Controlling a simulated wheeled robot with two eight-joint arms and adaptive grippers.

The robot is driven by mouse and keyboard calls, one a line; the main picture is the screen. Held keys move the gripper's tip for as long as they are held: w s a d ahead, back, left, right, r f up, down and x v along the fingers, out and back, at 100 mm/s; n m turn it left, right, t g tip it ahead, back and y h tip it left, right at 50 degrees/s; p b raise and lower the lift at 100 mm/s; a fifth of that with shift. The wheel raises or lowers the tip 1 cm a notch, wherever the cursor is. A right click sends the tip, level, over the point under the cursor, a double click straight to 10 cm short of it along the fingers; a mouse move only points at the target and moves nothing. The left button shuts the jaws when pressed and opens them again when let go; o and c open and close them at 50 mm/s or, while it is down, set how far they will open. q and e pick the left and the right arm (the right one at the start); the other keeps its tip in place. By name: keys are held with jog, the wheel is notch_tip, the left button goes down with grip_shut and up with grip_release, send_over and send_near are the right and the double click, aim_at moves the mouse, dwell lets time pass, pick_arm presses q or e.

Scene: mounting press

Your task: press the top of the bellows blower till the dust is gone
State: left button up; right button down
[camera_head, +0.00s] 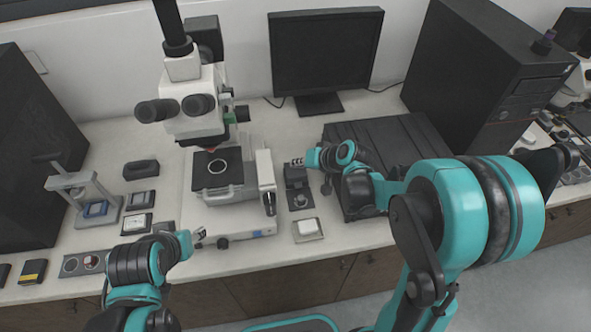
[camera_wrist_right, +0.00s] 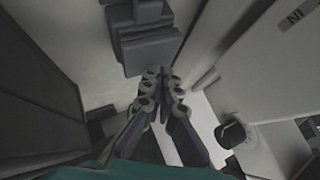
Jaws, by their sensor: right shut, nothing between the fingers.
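A small dark device (camera_head: 299,197) with a round light disc on its base stands right of the microscope; I cannot tell for sure whether it is the bellows blower. My right gripper (camera_head: 296,162) is shut and empty, just above and behind the device's raised back part. In the right wrist view the closed fingertips (camera_wrist_right: 160,75) point toward a dark block (camera_wrist_right: 146,40), with nothing between them; contact cannot be told. No dust can be made out. My left gripper (camera_head: 199,236) is low at the front edge of the bench, near the microscope base; its fingers are too small to read.
The white microscope (camera_head: 196,110) stands left of the right gripper. A black ribbed case (camera_head: 385,145) lies to its right, below my right arm. A monitor (camera_head: 325,50) stands behind. A small press (camera_head: 85,195) is at far left.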

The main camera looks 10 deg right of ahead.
aim_at(297, 170)
jog(key=shift+f+b, duration=0.7)
jog(key=shift+f, duration=0.2)
dwell(0.9)
jog(key=shift+r, duration=0.1)
jog(key=shift+r+p, duration=0.95)
jog(key=shift+r, duration=0.25)
notch_tip(297, 170, up, 5)
jog(key=p, duration=0.4)
dwell(1.9)
